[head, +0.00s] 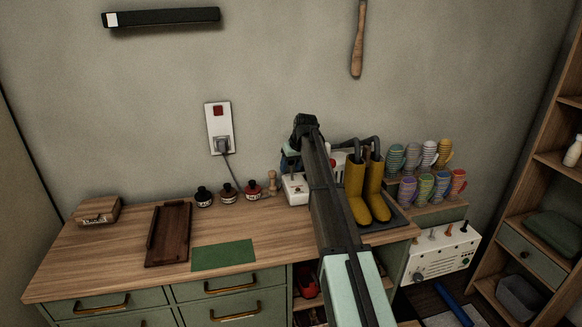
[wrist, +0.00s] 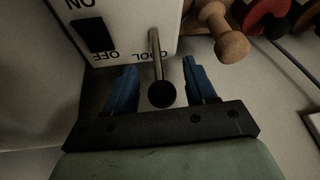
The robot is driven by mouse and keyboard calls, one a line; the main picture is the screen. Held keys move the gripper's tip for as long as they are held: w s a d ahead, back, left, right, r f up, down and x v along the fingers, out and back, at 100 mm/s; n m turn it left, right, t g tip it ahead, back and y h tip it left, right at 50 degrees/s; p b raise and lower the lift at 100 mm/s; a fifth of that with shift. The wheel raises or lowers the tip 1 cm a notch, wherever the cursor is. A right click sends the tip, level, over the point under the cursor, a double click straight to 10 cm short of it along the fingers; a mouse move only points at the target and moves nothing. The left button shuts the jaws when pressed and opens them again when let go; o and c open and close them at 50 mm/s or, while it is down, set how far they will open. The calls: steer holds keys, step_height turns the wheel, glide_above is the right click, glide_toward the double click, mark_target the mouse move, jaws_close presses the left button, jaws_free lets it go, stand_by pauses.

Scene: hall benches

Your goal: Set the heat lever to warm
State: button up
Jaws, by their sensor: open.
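The heat lever is a thin metal stem with a black ball knob (wrist: 161,95), standing out from a white control box (wrist: 128,22) in the wrist view. The panel reads upside down there, with "ON", "OFF" and a partly covered word ending in "OOL" by the stem. A black rocker switch (wrist: 93,35) is beside it. My gripper (wrist: 160,68) is open, with one blue finger on each side of the lever and gaps to both. In the head view the white box (head: 296,193) sits on the bench, and my arm hides much of the area around it.
Yellow boots (head: 357,195) stand right of my arm. A wooden peg figure (head: 271,181) and several ink bottles (head: 228,194) stand left of the box. The bench (head: 100,255) also holds a brown tray (head: 168,234) and green mat (head: 223,255).

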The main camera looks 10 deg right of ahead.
steer(key=shift+w+f, duration=0.1)
steer(key=shift+f, duration=0.15)
jaws_close()
stand_by(0.5)
